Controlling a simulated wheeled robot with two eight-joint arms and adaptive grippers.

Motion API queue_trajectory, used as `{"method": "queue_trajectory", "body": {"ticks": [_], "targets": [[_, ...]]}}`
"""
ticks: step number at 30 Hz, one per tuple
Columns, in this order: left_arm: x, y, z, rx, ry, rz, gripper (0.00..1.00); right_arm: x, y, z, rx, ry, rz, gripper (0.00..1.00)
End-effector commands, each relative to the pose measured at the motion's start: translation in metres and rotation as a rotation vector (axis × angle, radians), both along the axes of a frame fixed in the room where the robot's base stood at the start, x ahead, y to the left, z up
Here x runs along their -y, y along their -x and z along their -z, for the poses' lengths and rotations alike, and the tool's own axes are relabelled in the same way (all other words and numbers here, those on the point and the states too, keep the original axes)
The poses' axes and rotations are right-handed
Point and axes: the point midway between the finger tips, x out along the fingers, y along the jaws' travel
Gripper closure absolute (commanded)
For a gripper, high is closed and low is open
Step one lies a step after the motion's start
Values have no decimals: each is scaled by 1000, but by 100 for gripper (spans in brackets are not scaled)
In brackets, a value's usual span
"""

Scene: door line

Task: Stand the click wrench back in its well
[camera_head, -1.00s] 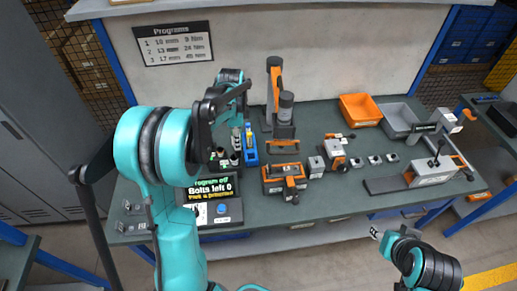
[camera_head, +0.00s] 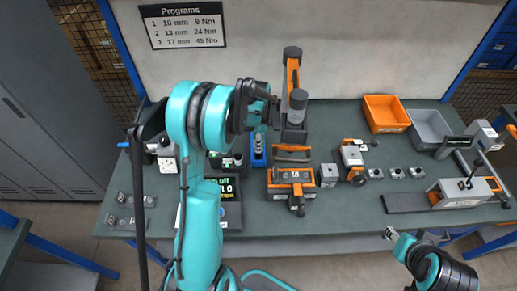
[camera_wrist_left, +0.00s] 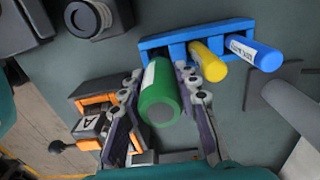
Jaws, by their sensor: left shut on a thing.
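My left gripper (camera_wrist_left: 158,78) is shut on the green handle of the click wrench (camera_wrist_left: 160,98), one finger on each side. The handle's end faces the left wrist camera. Its far end is hidden, so I cannot tell whether it is seated in a well. The blue rack (camera_wrist_left: 207,36) lies right behind it, with a yellow handle (camera_wrist_left: 208,62) and a blue handle (camera_wrist_left: 255,52) beside it. In the head view the left gripper (camera_head: 262,112) hangs above the blue rack (camera_head: 259,152) and hides the wrench. My right gripper (camera_head: 390,233) is off the front edge, too small to read.
An orange-black fixture (camera_head: 292,178) and a tall orange-grey stand (camera_head: 293,95) are right of the rack. A display box (camera_head: 228,212) stands in front. Orange (camera_head: 386,113) and grey (camera_head: 430,128) bins are at back right.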

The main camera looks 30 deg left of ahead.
Motion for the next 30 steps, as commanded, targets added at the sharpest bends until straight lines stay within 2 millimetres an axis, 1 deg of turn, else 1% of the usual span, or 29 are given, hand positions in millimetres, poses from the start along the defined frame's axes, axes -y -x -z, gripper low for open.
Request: {"method": "queue_trajectory", "body": {"ticks": [1,3,6,13,17,18,26,30], "targets": [[0,0,9,0,0,0,98,0,0,3,0,0,0,60],[0,0,20,0,0,0,98,0,0,7,0,0,0,60],[0,0,30,0,0,0,98,0,0,9,0,0,0,60],[0,0,29,0,0,0,98,0,0,8,0,0,0,60],[0,0,34,0,0,0,98,0,0,12,0,0,0,60],[0,0,33,0,0,0,60,0,0,11,0,0,0,60],[0,0,32,0,0,0,60,0,0,10,0,0,0,60],[0,0,25,0,0,0,60,0,0,5,0,0,0,60]]}}
